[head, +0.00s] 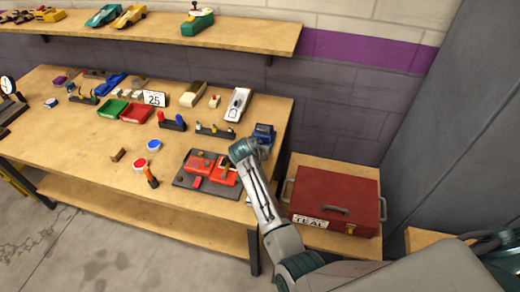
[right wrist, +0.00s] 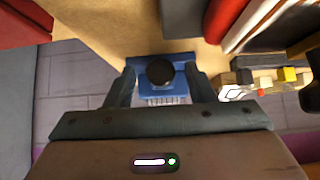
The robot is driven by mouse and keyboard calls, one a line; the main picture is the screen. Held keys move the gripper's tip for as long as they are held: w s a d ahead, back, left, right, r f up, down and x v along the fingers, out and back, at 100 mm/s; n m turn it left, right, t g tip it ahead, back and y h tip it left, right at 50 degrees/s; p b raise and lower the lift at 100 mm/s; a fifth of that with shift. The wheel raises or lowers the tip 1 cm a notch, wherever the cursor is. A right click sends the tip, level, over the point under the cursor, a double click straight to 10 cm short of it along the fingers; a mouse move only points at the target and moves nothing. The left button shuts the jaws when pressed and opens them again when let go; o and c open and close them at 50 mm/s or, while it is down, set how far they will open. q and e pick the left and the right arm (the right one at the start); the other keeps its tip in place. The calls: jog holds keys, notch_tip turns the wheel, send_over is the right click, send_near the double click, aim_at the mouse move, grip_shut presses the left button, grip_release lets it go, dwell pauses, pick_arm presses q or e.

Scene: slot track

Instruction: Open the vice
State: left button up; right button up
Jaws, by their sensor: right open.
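The vice appears to be the small blue fixture (head: 263,131) at the right end of the workbench. The right wrist view shows its blue body (right wrist: 180,62), with a round black knob (right wrist: 160,71) on the near side and a ridged silvery part below. My right gripper (head: 251,147) is beside the blue fixture in the head view. In the right wrist view the gripper (right wrist: 160,92) is open, with one finger on each side of the knob. I cannot tell whether either finger touches it. My left gripper is not in view.
A red fixture (head: 197,183) on a dark plate lies just left of my right arm. A holder with small pieces (head: 215,131) is left of the blue fixture. A red toolbox (head: 335,190) stands right of the workbench (head: 95,150). The shelf (head: 230,33) hangs above the back.

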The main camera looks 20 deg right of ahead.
jog(key=shift+w+d+f, duration=0.25)
jog(key=shift+d+f+m+t+y, duration=0.1)
jog(key=shift+f+m+t+y, duration=0.05)
jog(key=shift+m+t+y, duration=0.2)
jog(key=shift+s+y, duration=0.25)
jog(key=shift+y, duration=0.1)
jog(key=shift+s+a+r+m+t, duration=0.2)
jog(key=shift+s+r+m+t, duration=0.05)
jog(key=shift+r+t, duration=0.15)
jog(key=p+v, duration=0.3)
jog(key=shift+w+r, duration=0.2)
jog(key=shift+r, duration=0.1)
pick_arm(q)
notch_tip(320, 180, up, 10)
jog(key=p, duration=0.7)
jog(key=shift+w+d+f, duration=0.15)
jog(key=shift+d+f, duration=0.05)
pick_arm(e)
jog(key=v, duration=0.7)
jog(key=shift+s, duration=0.25)
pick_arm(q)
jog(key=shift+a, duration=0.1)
